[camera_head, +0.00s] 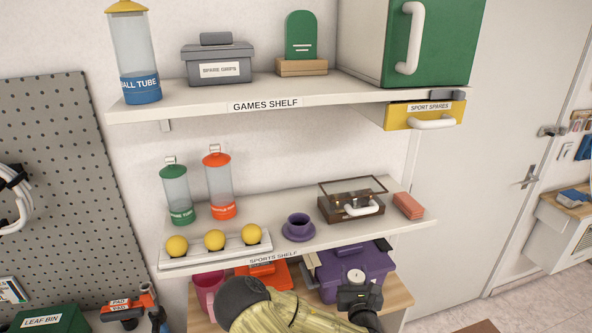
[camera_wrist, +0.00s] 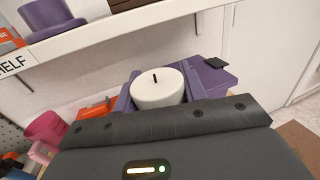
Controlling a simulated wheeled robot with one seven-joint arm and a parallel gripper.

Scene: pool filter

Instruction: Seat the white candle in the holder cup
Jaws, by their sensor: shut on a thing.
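The white candle (camera_wrist: 157,90) is a short round pillar with a dark wick, upright in front of the dark gripper body in the wrist view. Its pale top (camera_head: 356,275) also shows in the head view. My gripper (camera_head: 357,296) is shut on the candle, below and in front of the sports shelf; its fingertips are mostly hidden. A purple cup (camera_head: 298,220) stands on a purple saucer (camera_head: 299,233) in the middle of that shelf. It looks like the holder cup, and nothing shows above its rim. It is partly visible in the wrist view (camera_wrist: 48,14).
The sports shelf edge (camera_head: 345,237) lies above my gripper. A rack of yellow balls (camera_head: 214,250) is left of the cup and a brown glass-lidded case (camera_head: 350,207) right. A purple box (camera_head: 335,267) sits below, behind the candle. The games shelf (camera_head: 330,97) is overhead.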

